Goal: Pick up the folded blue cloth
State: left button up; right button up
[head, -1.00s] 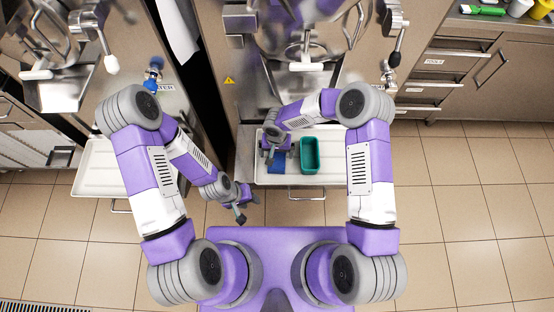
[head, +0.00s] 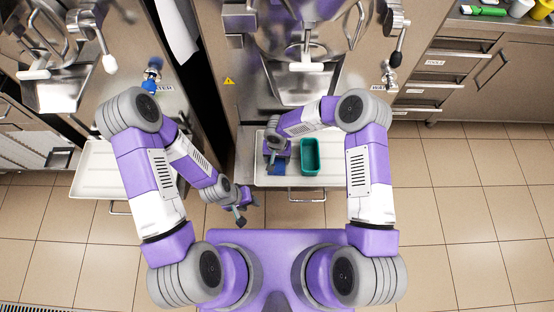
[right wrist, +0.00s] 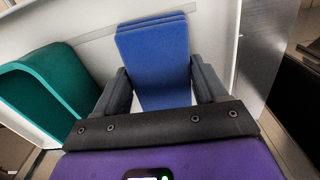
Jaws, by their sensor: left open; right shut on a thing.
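The folded blue cloth (right wrist: 155,60) lies between the two fingers of my right gripper (right wrist: 157,85) in the right wrist view, its layered far edge showing. In the head view the cloth (head: 279,170) is mostly hidden under my right gripper (head: 278,163), at the left part of the white tray (head: 300,181). My right gripper is shut on the cloth. Whether the cloth touches the tray cannot be told. My left gripper (head: 243,210) is open and empty, over the floor to the left of the tray.
A green open container (head: 310,156) stands on the tray just right of the cloth, and it also shows in the right wrist view (right wrist: 45,95). Another white tray (head: 110,180) is at the left. Steel machines stand behind the trays. The tiled floor at right is clear.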

aim_at(277, 161)
jog(key=shift+r, duration=0.1)
jog(key=shift+s+r, duration=0.1)
jog(key=shift+r, duration=0.15)
jog(key=r, duration=0.2)
jog(key=r+p, duration=0.1)
jog(key=r, duration=0.1)
jog(key=r+p, duration=0.1)
jog(key=r, duration=0.1)
jog(key=shift+s+r, duration=0.3)
jog(key=shift+r, duration=0.1)
jog(key=s+b, duration=0.5)
jog(key=s, duration=1.4)
jog(key=shift+f, duration=0.25)
jog(key=shift+s, duration=0.1)
